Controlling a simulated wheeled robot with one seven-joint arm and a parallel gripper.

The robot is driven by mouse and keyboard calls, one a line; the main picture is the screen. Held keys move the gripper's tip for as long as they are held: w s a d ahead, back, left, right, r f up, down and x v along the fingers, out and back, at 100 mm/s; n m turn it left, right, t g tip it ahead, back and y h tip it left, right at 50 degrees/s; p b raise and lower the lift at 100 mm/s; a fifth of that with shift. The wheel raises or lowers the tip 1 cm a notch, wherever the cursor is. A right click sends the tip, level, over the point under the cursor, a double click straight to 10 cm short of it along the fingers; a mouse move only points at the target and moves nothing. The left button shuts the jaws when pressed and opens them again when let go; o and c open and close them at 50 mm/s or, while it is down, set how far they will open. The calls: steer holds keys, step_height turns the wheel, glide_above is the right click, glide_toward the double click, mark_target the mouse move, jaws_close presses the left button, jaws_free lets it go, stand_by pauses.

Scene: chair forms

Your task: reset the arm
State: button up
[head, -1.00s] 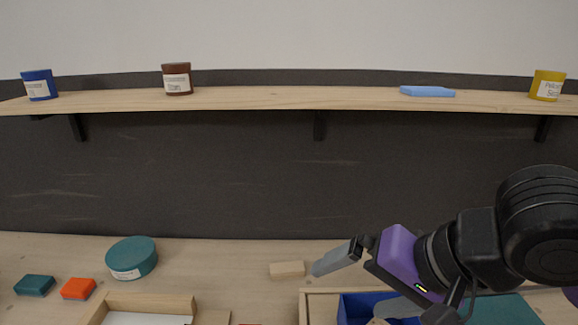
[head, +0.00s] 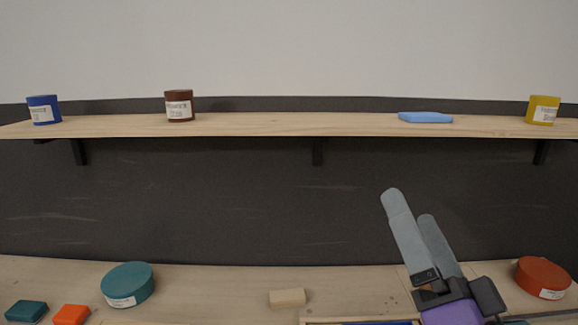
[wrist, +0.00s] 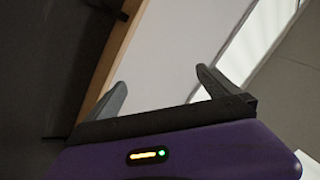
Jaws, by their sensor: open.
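My gripper (head: 412,222) is in the lower right of the head view, in front of the dark back panel. Its two grey fingers point up and a little left, apart, with nothing between them. In the wrist view my gripper (wrist: 160,90) shows its two dark fingers spread wide over a purple body. The space between them is empty, with a pale wall and a wooden shelf edge beyond.
A shelf (head: 280,124) holds a blue jar (head: 43,110), a brown jar (head: 179,106), a light blue block (head: 425,117) and a yellow jar (head: 542,110). Below are a teal round container (head: 128,285), a wooden block (head: 287,298), a red round container (head: 543,278) and an orange block (head: 71,314).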

steer(key=s+d+f+g+h, duration=0.1)
steer(key=s+d+f+h, duration=0.1)
steer(key=s+f+h, duration=0.35)
steer(key=s+d+f+g+h, duration=0.1)
steer(key=s+d+f+h, duration=0.2)
steer(key=s+f, duration=0.5)
steer(key=s+a+f+n+g+y, duration=0.1)
steer(key=s+f+n+g+y, duration=0.3)
steer(key=s+f, duration=1.4)
steer(key=s+n+g, duration=0.1)
steer(key=n+g, duration=0.1)
steer(key=shift+s+a+g, duration=0.2)
steer(key=shift+s+g, duration=0.2)
